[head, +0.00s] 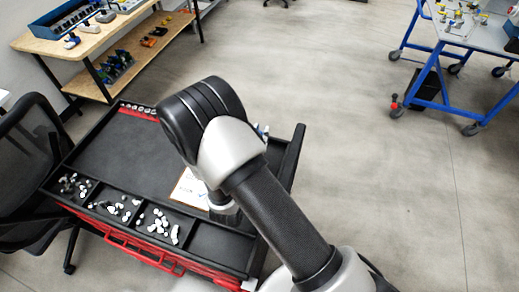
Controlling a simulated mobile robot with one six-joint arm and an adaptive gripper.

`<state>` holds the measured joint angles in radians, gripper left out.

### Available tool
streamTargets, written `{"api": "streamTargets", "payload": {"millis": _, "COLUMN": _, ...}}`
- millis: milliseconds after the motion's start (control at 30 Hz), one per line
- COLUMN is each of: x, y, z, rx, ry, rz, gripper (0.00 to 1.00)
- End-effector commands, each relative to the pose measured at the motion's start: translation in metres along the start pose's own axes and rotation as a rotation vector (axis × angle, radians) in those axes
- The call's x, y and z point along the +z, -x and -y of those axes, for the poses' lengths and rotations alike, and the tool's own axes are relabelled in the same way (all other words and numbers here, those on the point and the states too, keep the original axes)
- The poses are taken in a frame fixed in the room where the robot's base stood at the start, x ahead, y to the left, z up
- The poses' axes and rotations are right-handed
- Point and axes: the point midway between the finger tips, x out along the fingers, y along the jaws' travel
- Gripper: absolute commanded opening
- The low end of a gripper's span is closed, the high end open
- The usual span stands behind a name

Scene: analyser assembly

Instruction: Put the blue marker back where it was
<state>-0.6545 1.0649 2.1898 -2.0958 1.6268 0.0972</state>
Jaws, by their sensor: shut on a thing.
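I cannot make out the blue marker in the head view. My arm crosses the middle of the picture over the black-topped cart (120,158), and my gripper is hidden behind it. What the gripper holds does not show. A white sheet of paper (186,188) with faint marks lies on the cart top, partly covered by my arm. A small white and blue thing (263,130) shows just right of my arm, too small to identify.
The cart's front compartments hold several small white parts (157,222); the right compartment (221,246) looks empty. A black chair (32,160) stands left. A wooden bench (62,46) is at back left, a blue-framed trolley (432,84) at back right. Floor between is clear.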

Motion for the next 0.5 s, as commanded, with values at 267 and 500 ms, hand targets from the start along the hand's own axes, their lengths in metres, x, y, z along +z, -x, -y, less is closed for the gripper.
{"api": "streamTargets", "payload": {"millis": 267, "x": -0.024, "y": 0.0, "z": 0.0, "rx": 0.0, "ry": 0.001, "rz": 0.0, "gripper": 0.0}}
{"api": "streamTargets", "payload": {"millis": 500, "x": -0.053, "y": 0.0, "z": 0.0, "rx": 0.0, "ry": -0.001, "rz": 0.001, "gripper": 0.0}}
